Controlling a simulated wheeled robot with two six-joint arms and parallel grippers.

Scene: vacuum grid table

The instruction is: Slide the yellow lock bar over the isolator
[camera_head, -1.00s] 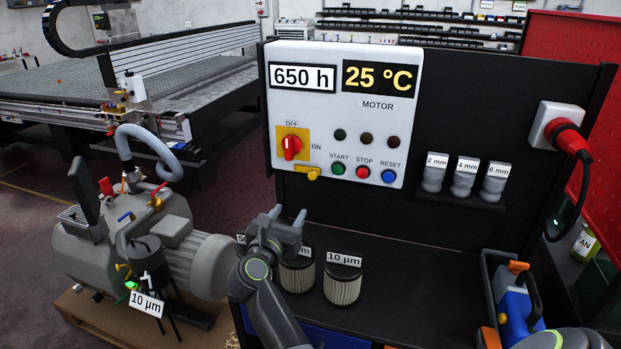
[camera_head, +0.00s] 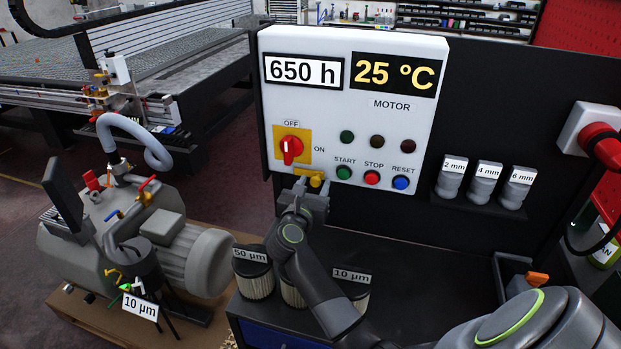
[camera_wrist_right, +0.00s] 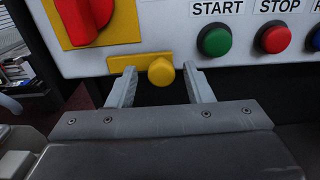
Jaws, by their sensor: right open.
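The yellow lock bar (camera_head: 308,176) sits at the lower edge of the white control panel, below the isolator. In the right wrist view the lock bar (camera_wrist_right: 130,64) is a flat yellow plate with a round yellow knob (camera_wrist_right: 161,71) at its right part. My left gripper is not in view.
Start, stop and reset buttons (camera_head: 372,177) sit just right of the lock bar. Filters (camera_head: 253,281) stand on the dark bench below my right arm. A vacuum pump (camera_head: 150,235) stands at left. Labelled small parts (camera_head: 483,184) rest on a shelf at right.

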